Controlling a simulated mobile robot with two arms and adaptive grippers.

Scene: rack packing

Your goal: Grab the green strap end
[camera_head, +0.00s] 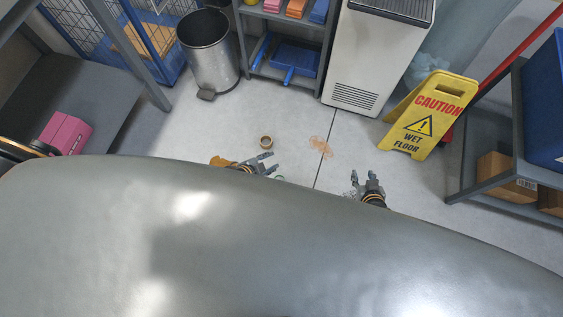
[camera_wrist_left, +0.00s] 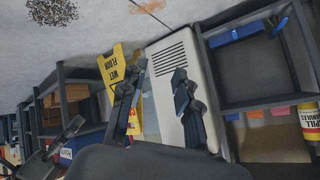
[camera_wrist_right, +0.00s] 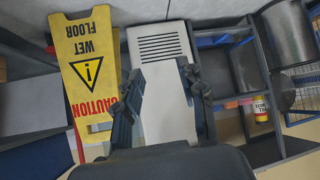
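I see no green strap that I can make out for sure. A tiny pale-green bit (camera_head: 280,178) shows just beside my left gripper in the head view, too small to identify. My left gripper (camera_head: 274,166) is over the floor, its fingers apart; in the left wrist view (camera_wrist_left: 153,84) nothing is between them. My right gripper (camera_head: 364,176) is further right, also with fingers apart; in the right wrist view (camera_wrist_right: 160,82) it is empty. The lower half of the head view is blocked, so what lies there is hidden.
A yellow wet floor sign (camera_head: 430,115), white cabinet (camera_head: 375,55) and metal bin (camera_head: 210,50) stand behind. Shelves flank both sides; a pink box (camera_head: 65,133) is left. The middle floor is mostly clear.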

